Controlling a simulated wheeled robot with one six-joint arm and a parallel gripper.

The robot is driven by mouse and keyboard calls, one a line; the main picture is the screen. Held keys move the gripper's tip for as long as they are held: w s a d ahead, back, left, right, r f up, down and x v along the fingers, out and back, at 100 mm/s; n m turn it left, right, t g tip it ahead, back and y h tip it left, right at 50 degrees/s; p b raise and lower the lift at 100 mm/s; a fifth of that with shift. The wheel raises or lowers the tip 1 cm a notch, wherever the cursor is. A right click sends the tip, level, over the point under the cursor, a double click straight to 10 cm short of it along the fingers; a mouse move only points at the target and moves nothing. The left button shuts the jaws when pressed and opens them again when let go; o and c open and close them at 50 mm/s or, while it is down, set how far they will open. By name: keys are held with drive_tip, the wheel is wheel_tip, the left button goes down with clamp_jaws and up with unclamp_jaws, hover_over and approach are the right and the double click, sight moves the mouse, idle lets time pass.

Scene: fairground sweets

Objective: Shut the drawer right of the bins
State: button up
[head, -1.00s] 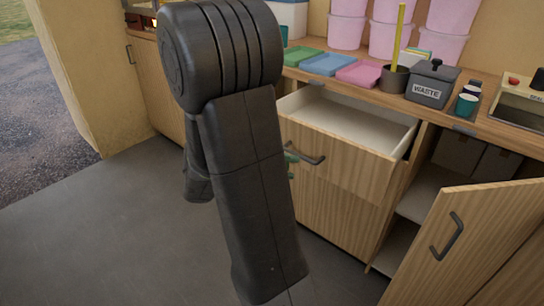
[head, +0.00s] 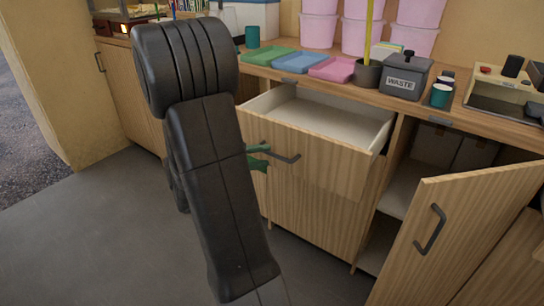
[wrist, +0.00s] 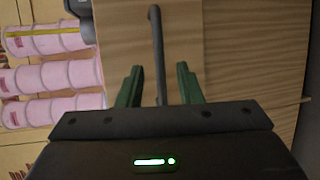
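The wooden drawer (head: 310,152) under the counter is pulled out, with its pale, empty-looking inside showing from above. Its dark bar handle (head: 284,157) is on the front face, and the handle also shows in the wrist view (wrist: 157,40). My gripper (head: 260,157) is at the left part of the handle in the head view, partly hidden by my arm. In the wrist view its green fingers (wrist: 159,68) are apart, one on each side of the handle bar, with gaps on both sides.
A cabinet door (head: 450,235) stands open on the right, beside shelves. The counter (head: 460,122) holds coloured trays (head: 285,61), a grey waste box (head: 405,76) and cups. Pink tubs (head: 361,37) stand behind. The floor (head: 80,240) at left is clear.

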sight(272, 154)
drive_tip(key=shift+x, duration=2.05)
clamp_jaws()
